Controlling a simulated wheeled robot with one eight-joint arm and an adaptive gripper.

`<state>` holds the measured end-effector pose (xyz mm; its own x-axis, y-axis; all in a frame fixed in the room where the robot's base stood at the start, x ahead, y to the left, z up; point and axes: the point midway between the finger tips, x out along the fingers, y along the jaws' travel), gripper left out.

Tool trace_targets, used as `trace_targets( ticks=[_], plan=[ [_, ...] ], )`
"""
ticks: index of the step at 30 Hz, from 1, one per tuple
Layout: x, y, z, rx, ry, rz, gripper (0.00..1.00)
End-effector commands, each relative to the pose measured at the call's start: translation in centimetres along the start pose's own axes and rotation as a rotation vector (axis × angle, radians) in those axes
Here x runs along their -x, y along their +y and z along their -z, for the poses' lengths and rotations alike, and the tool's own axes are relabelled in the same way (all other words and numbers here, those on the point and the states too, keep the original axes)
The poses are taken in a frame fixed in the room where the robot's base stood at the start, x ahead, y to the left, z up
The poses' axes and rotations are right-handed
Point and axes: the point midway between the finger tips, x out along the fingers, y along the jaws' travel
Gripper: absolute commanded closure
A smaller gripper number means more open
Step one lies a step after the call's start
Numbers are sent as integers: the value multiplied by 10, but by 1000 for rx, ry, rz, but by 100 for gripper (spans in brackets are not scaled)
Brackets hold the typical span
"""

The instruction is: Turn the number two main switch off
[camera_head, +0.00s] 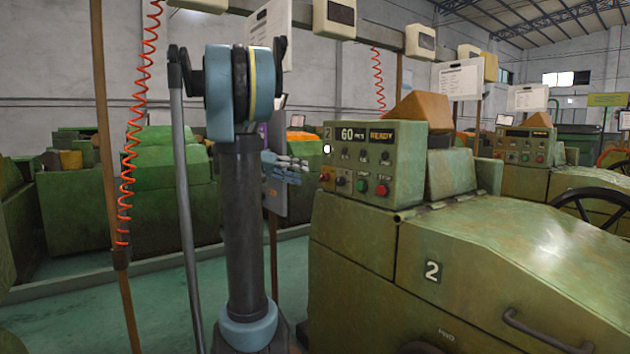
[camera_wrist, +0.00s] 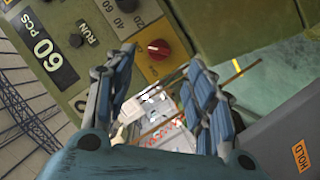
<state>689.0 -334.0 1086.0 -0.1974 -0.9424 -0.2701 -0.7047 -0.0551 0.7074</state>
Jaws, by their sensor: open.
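Machine number two's green control box (camera_head: 405,150) stands right of my arm in the head view, marked 2. A red rotary knob on a yellow plate (camera_head: 326,176) sits at its lower left corner; I take it as the main switch. In the wrist view the red knob (camera_wrist: 158,48) lies between and beyond my fingertips, with a pale mark on its left side. My gripper (camera_head: 298,168) is left of the box; its fingers also show in the wrist view (camera_wrist: 163,62), apart and empty. I cannot tell whether they touch the knob.
A black dial (camera_wrist: 124,5) with numbers sits beside the red knob. Green (camera_head: 361,186) and red (camera_head: 382,189) buttons and the lit 60 PCS display (camera_head: 352,135) are on the same panel. An orange coiled cable (camera_head: 132,130) hangs left of my arm.

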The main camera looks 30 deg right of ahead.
Motion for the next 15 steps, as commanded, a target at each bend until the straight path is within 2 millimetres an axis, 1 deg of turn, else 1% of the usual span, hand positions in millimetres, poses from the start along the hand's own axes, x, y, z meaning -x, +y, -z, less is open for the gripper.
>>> trace_targets(
  ticks=[1,9,15],
  plan=[
    [-10,1,-1,-1,-4,-3,50],
    [-51,0,0,-1,-2,-2,50],
    [-72,0,0,0,-2,-2,50]
  ],
)
